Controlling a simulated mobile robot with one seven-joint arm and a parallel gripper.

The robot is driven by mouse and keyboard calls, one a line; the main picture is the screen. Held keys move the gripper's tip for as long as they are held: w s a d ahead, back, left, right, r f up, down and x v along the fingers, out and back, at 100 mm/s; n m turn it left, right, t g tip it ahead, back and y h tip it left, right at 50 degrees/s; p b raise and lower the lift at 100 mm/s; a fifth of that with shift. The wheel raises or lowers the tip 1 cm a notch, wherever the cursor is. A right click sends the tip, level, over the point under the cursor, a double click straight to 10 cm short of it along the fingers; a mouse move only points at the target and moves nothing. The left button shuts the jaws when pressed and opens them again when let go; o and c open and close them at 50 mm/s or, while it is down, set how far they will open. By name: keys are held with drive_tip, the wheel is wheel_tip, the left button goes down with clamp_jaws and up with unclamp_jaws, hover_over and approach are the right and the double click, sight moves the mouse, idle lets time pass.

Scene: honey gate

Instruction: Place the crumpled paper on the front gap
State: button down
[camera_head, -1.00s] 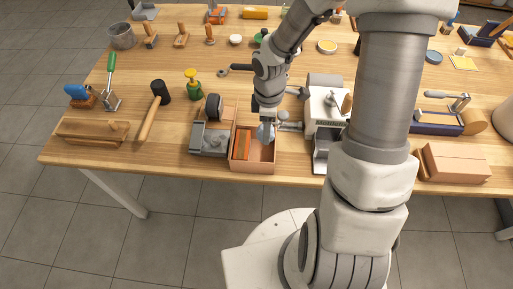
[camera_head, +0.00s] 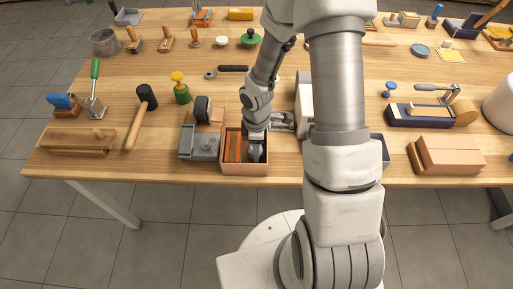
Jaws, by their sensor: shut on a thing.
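My gripper (camera_head: 255,154) points down inside the right part of an open terracotta-coloured box (camera_head: 245,169) at the table's front edge. It is shut on a small greyish thing, mostly hidden by the fingers and the box wall. I cannot tell for certain that this is the crumpled paper, and no other crumpled paper is clear in view. I cannot tell which space is the front gap.
A grey machine-like tool (camera_head: 200,143) stands directly left of the box. A white device (camera_head: 304,108) at right is partly hidden by my arm. A mallet (camera_head: 139,121) and a wooden plane-like block (camera_head: 76,141) lie farther left. A brown box (camera_head: 447,156) is at right.

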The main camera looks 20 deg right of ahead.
drive_tip(key=shift+f, duration=0.2)
drive_tip(key=shift+c, duration=1)
unclamp_jaws()
drive_tip(key=shift+r, duration=0.1)
drive_tip(key=shift+r, duration=0.1)
wheel_tip(320, 180, up, 12)
drive_tip(key=p, duration=0.2)
drive_tip(key=shift+p, duration=0.35)
drive_tip(key=shift+r, duration=0.15)
